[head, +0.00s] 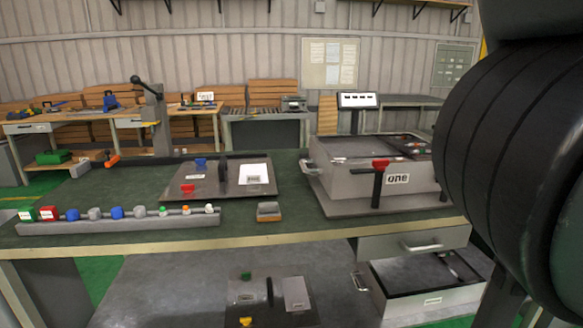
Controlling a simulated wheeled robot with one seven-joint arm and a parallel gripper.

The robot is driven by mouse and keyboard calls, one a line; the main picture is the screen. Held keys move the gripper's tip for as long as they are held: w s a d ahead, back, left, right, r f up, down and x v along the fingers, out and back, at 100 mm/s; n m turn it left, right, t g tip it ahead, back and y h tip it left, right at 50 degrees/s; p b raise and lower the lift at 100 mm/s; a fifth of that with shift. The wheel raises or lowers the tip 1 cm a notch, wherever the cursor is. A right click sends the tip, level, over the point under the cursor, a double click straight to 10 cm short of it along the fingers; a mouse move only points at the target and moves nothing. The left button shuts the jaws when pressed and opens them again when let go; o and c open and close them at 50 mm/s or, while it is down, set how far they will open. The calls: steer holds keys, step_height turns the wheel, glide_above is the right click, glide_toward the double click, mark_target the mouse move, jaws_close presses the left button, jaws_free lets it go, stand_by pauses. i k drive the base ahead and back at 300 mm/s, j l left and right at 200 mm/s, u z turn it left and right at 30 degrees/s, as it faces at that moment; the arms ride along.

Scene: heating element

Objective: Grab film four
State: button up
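I cannot make out anything marked "film four" in the head view. A dark flat plate (222,186) with a white label (252,174), a blue knob (200,163) and a red knob (188,188) lies on the green worktop. A similar plate (268,305) with a green and a yellow knob lies lower down, below the worktop. A grey box marked "one" (345,185) with a red-topped handle (380,164) stands at the right of the worktop. My gripper is not in view; a large black ribbed part of my arm fills the right edge.
A grey rail (120,226) with several coloured knobs runs along the worktop's front left. A small orange-and-grey block (269,211) lies near the front edge. A drawer (415,245) is under the right side. An open-topped grey box (425,295) sits below it.

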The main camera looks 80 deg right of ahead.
mark_target(253, 170)
steer(key=z, duration=1.65)
steer(key=j+z, duration=0.25)
steer(key=j, duration=1.55)
steer(key=i, duration=0.05)
